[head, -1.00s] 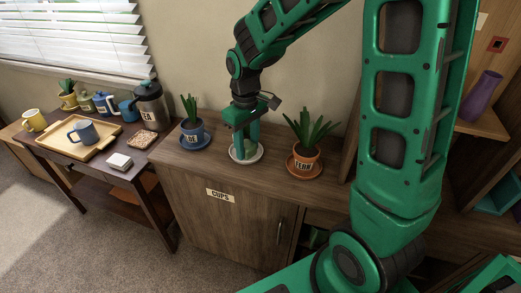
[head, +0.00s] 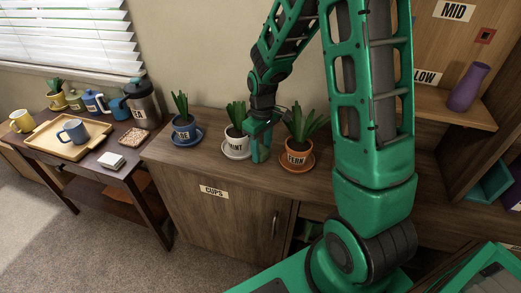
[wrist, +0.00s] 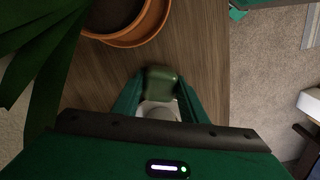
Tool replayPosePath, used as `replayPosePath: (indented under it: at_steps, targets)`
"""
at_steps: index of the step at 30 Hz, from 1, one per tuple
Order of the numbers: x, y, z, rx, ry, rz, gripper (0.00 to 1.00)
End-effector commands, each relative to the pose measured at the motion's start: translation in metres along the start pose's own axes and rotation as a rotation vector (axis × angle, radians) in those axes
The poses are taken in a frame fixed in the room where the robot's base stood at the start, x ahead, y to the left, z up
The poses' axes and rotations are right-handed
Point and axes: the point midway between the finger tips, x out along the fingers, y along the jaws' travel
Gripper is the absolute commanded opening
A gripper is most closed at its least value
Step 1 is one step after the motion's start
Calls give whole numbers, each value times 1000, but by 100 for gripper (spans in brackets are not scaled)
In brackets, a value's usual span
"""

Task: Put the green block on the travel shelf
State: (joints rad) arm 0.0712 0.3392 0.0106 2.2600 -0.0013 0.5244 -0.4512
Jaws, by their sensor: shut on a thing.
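The green block (wrist: 162,82) shows between my fingers in the wrist view, a dark green rounded-edged piece. My gripper (wrist: 160,100) is shut on it, above the wooden cabinet top. In the head view my gripper (head: 258,155) is in front of the right side of the mint pot (head: 236,142) and left of the fern pot. There I cannot tell the block apart from my green fingers. At the right are shelf boards with labels MID (head: 453,11) and LOW (head: 427,76). I see no label reading travel.
The fern pot (head: 298,152) stands close beside my gripper, on an orange saucer. A blue labelled pot (head: 184,128) stands farther left. A purple vase (head: 467,88) stands on the right shelf board. The side table holds a tray (head: 48,141), mugs and a canister.

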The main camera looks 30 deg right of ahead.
Motion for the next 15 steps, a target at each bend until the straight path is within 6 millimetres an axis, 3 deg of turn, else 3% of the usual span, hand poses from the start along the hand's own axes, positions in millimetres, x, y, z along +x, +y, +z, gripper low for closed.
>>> replayPosePath:
  at_steps: [9, 10, 12, 15]
  targets:
    - [2, 0, 0, 0, 0, 0, 8]
    - [2, 0, 0, 0, 0, 0, 46]
    - [2, 0, 0, 0, 0, 0, 57]
    - [2, 0, 0, 0, 0, 0, 57]
